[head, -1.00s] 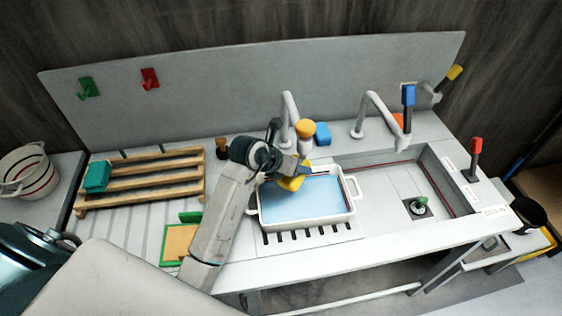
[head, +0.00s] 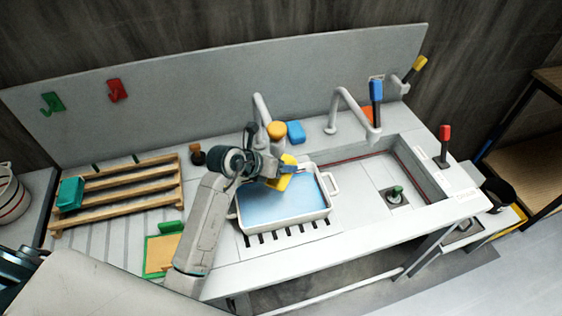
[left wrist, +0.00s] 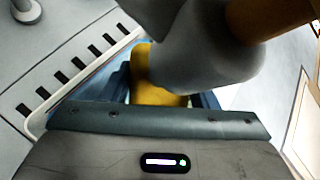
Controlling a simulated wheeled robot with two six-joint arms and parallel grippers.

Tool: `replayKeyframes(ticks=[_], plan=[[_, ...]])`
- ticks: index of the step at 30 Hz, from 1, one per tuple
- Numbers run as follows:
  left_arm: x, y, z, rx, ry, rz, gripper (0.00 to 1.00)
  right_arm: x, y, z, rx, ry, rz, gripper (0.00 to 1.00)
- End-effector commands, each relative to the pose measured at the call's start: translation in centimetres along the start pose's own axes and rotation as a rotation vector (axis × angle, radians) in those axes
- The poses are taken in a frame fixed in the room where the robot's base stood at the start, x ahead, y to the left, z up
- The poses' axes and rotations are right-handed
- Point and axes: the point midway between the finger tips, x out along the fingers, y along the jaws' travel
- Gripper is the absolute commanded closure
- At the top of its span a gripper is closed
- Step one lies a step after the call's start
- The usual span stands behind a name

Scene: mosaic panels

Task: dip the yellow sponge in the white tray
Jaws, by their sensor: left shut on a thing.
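The yellow sponge (head: 284,181) is held in my left gripper (head: 283,171) at the back edge of the white tray (head: 289,223). The gripper is shut on it. The tray holds blue liquid (head: 270,208). In the left wrist view the sponge (left wrist: 146,78) shows between dark blue fingers, partly hidden by a grey rounded object. The tray's rim (left wrist: 84,78) shows to its left. I cannot tell whether the sponge touches the liquid. My right gripper is not in view.
An orange-topped bottle (head: 277,130) and a blue block (head: 296,132) stand close behind the tray, near a tap (head: 261,112). A sink (head: 375,178) is to the right. A wooden rack (head: 125,190) and a green-edged board (head: 160,254) are to the left.

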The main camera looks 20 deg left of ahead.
Motion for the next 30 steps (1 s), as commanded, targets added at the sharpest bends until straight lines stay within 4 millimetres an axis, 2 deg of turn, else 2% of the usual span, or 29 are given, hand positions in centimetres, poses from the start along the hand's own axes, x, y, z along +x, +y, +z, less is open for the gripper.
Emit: replayKeyframes(ticks=[11, 21, 30], plan=[[2.5, 1.3, -2.9, -0.003, 0.004, 0.0, 0.64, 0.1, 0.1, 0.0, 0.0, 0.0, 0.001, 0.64], [4.9, 2.6, -5.5, -0.001, 0.004, 0.0, 0.64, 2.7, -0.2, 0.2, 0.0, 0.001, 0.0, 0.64], [6.3, 3.3, -7.0, -0.002, 0.003, -0.001, 0.64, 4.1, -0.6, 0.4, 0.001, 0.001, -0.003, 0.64]])
